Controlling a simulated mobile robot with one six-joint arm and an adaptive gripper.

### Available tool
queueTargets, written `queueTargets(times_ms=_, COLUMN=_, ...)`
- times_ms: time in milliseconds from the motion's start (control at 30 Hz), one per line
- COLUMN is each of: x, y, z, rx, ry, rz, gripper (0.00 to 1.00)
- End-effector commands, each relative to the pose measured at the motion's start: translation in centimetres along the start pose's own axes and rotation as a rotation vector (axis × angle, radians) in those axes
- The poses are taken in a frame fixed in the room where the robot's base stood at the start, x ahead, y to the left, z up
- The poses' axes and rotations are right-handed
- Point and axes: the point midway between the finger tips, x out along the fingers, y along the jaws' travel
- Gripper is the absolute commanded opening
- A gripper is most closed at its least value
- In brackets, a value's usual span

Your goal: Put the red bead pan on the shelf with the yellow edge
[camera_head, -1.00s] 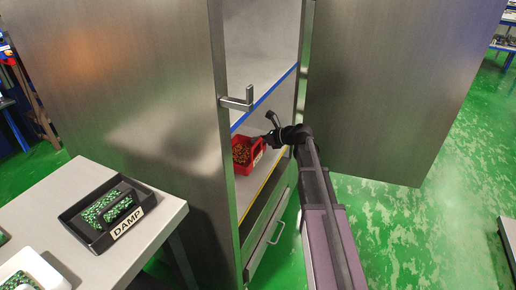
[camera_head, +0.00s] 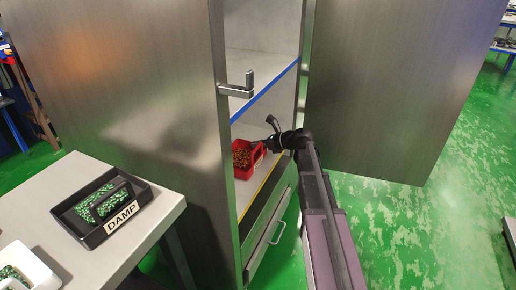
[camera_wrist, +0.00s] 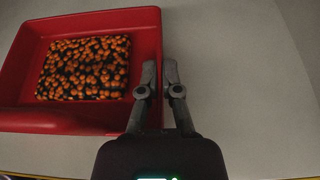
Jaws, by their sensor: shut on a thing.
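The red bead pan (camera_head: 240,173) holds orange and dark beads. It is inside the open cabinet, at or just over the shelf with the yellow edge (camera_head: 262,189); I cannot tell whether it touches the shelf. My gripper (camera_head: 263,146) reaches in from the right and is shut on the pan's right wall. In the wrist view the pan (camera_wrist: 90,120) fills the left side, looks level, and its right wall lies between my fingers (camera_wrist: 160,75). The grey shelf surface (camera_wrist: 240,90) shows to the right.
A shelf with a blue edge (camera_head: 272,86) is above. The cabinet's left side, with a handle (camera_head: 237,91), and the open right door (camera_head: 385,90) flank the opening. A drawer (camera_head: 268,240) is below. A table (camera_head: 165,210) at left holds a black DAMP tray (camera_head: 75,222) and a white tray (camera_head: 45,275).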

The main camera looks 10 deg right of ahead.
Motion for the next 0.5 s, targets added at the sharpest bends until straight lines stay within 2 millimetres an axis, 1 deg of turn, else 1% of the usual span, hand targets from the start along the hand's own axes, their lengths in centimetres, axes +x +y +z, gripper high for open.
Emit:
queueTargets(times_ms=300, x=-0.03, y=-0.02, z=-0.01, rx=0.002, ry=-0.002, rz=0.000, gripper=0.00)
queueTargets(times_ms=467, x=0.10, y=-0.05, z=-0.36, rx=0.002, ry=-0.002, rz=0.000, gripper=0.00)
queueTargets(times_ms=500, x=0.06, y=-0.05, z=-0.31, rx=0.000, ry=0.000, rz=-0.001, gripper=0.14)
